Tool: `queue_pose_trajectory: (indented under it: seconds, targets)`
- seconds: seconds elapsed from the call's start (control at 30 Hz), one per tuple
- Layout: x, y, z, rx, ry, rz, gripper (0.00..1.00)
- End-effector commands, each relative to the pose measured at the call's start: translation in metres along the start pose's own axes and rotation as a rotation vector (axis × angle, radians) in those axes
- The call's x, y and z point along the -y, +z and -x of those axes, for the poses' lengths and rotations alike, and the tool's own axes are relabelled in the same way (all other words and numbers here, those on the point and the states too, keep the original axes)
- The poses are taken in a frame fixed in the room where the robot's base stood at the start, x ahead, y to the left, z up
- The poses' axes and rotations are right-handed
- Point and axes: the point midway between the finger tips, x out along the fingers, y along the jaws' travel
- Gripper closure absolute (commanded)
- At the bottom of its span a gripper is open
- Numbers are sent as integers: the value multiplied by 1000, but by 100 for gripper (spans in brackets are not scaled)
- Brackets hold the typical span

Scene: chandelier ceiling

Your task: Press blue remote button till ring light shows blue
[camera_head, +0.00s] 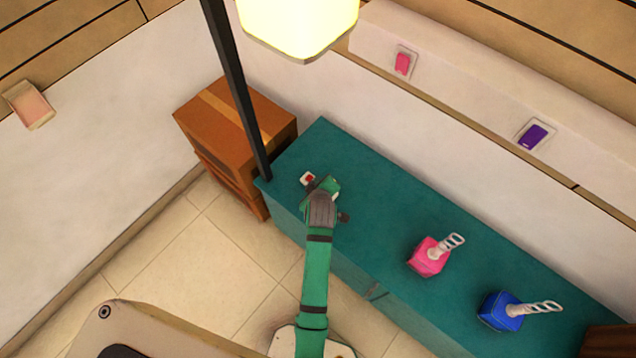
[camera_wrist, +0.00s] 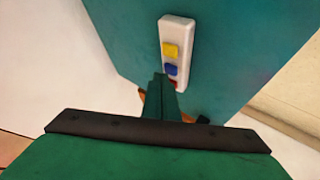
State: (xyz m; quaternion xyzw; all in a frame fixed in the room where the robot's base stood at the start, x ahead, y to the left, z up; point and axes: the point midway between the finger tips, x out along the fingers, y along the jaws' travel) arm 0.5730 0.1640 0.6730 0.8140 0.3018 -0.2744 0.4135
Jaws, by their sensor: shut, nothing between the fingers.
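The white remote (camera_head: 307,179) lies on the teal cabinet top near its left end. In the wrist view the remote (camera_wrist: 178,31) shows a yellow button (camera_wrist: 171,49), a blue button (camera_wrist: 171,69) and part of a red button (camera_wrist: 173,84). My gripper (camera_wrist: 159,77) is shut and empty. Its tips appear just left of the blue and red buttons; I cannot tell if they touch the remote. In the head view my gripper (camera_head: 327,185) is beside the remote and hides part of it. A hanging lamp (camera_head: 298,25) glows pale yellow; no ring shape is visible.
A dark post (camera_head: 238,90) rises at the cabinet's left corner, by a brown box (camera_head: 225,120). Pink (camera_head: 403,63) and purple (camera_head: 533,137) switches are on the wall.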

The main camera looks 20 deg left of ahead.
Motion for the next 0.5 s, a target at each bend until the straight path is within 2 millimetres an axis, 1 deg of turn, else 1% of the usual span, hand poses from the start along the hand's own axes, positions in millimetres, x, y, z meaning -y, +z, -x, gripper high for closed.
queue_pose_trajectory:
  seconds: [0.5]
  targets:
    - [3,3,-3,1,-1,0,100]
